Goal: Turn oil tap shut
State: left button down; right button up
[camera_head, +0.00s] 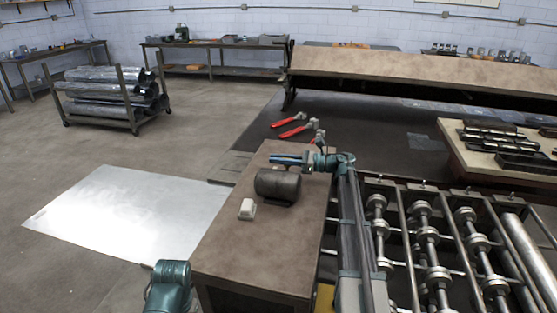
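A dark cylinder (278,188), like a small drum or tank, lies on its side on the brown-topped table (235,255). I cannot make out an oil tap on it; one may be too small to see or hidden. My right gripper (278,159) is just behind and above the cylinder, pointing left, with its blue fingers close together. I cannot tell whether they are shut or hold anything. My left gripper is out of view; only a teal part of my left arm (168,284) shows at the bottom.
A small pale box (247,209) sits left of the cylinder. Red-handled snips (292,131) lie beyond my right gripper. A roller machine (430,245) stands close on the right. A bright metal sheet (125,212) lies on the floor at left. The table's front part is clear.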

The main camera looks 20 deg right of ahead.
grip_shut()
jog(key=shift+m+t+h, duration=0.3)
jog(key=shift+m+t, duration=0.1)
jog(key=shift+t, duration=0.1)
jog(key=shift+w+d, duration=0.1)
jog(key=o, duration=0.5)
grip_release()
jog(key=shift+d, duration=0.1)
